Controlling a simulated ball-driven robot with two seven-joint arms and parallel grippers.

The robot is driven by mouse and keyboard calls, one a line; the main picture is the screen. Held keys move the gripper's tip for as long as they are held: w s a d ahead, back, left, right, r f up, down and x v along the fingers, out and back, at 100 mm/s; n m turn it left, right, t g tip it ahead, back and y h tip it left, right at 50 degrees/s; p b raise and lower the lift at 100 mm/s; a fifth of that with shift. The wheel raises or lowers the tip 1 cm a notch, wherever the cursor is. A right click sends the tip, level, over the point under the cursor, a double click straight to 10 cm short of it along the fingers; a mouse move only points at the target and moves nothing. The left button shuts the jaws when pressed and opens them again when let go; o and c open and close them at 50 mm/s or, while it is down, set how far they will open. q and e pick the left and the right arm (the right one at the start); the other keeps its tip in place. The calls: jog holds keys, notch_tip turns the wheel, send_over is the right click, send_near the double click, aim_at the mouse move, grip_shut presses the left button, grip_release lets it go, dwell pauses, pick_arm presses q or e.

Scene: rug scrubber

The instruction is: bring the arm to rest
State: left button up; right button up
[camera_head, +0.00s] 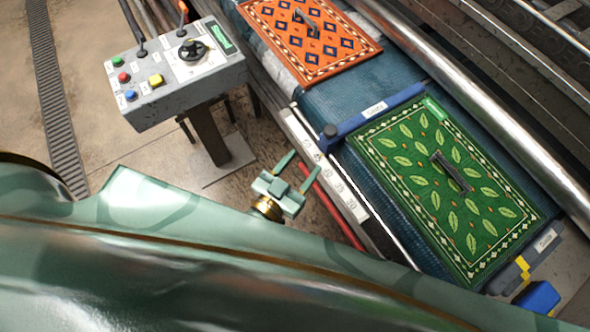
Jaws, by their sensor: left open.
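My left gripper (297,173) shows near the middle of the head view, with its two green fingers apart and nothing between them. It is over the floor, left of the rug bed and its numbered scale. Most of my left arm behind it is hidden by my own green body, which fills the lower left. My right gripper is not in view.
A control box (185,85) with coloured buttons and a dial stands upper left of the gripper. A green leaf-patterned rug (410,205) and an orange rug (290,62) lie on the blue bed (365,92). Rollers run along the right. Floor shows at left.

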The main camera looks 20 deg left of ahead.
pick_arm(q)
jog(key=shift+v, duration=1.05)
jog(key=s+a+f+g, duration=0.1)
jog(key=s+f+g, duration=0.2)
jog(key=f, duration=0.4)
jog(key=s+a+f+m+g, duration=0.1)
jog(key=s+f+g, duration=0.15)
jog(key=f, duration=0.35)
jog(key=s+a+f+g, duration=0.1)
jog(key=s+f+g, duration=0.1)
jog(key=s+f, duration=0.35)
jog(key=s+a+f+g+y+b, duration=0.1)
jog(key=s+a+f+g, duration=0.3)
jog(key=s+f, duration=0.5)
jog(key=s+a+f+g+y+b, duration=0.2)
jog(key=s+a+f+g+y, duration=0.1)
jog(key=s+a+f+g, duration=0.2)
jog(key=s+a+f, duration=0.2)
jog(key=s+f, duration=0.2)
jog(key=f, duration=0.1)
jog(key=shift+s+a+f+y+b, duration=0.3)
jog(key=shift+f, duration=0.1)
